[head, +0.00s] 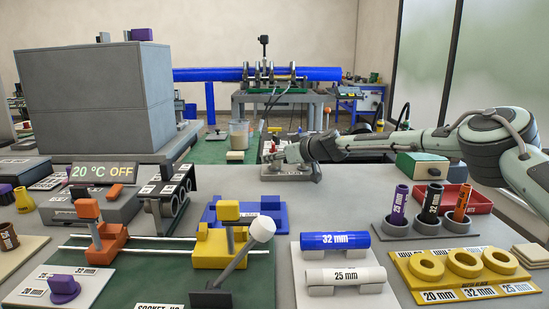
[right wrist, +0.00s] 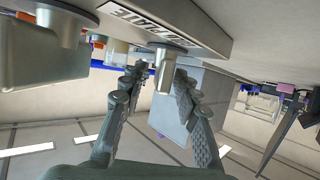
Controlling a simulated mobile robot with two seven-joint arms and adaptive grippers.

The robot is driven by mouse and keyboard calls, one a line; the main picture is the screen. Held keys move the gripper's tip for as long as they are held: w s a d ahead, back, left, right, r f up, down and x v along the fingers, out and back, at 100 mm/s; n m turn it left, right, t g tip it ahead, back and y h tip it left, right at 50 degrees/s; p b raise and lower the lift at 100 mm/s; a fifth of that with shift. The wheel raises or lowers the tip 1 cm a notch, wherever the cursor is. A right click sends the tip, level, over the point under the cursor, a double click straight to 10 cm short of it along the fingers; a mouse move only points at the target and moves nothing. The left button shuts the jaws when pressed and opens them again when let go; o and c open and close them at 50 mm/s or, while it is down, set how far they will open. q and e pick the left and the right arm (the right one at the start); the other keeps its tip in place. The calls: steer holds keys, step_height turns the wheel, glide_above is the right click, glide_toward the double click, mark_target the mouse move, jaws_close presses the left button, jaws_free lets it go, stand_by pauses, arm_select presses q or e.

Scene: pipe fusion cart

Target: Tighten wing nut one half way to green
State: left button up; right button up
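My right gripper (head: 284,155) reaches in from the right to a small grey plate (head: 287,173) at the far edge of the near table. In the right wrist view, which looks tilted over, my right gripper (right wrist: 158,84) has its two dark fingers apart. A short grey metal post (right wrist: 166,70) on the labelled plate (right wrist: 180,28) stands between the fingertips, nearer the right-hand finger. I cannot tell whether a finger touches it. I cannot make out a wing nut or a green mark for certain. My left gripper is not in view.
A large grey box (head: 95,95) stands at the left. An orange and yellow clamp rig with a white-knobbed lever (head: 261,229) fills the front middle. Blue (head: 335,240) and white (head: 345,276) pipes, a yellow ring holder (head: 465,292) and a red tray (head: 479,203) stand right.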

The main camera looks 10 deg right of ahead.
steer(key=shift+c, duration=0.5)
jaws_close()
steer(key=shift+a, duration=0.1)
steer(key=shift+a+r, duration=0.1)
steer(key=shift+a+m+t+h, duration=0.1)
steer(key=shift+m+t+h, duration=0.4)
steer(key=shift+m+h, duration=0.4)
steer(key=shift+d+m+h, duration=0.25)
steer(key=shift+m+h, duration=0.65)
steer(key=shift+h, duration=0.1)
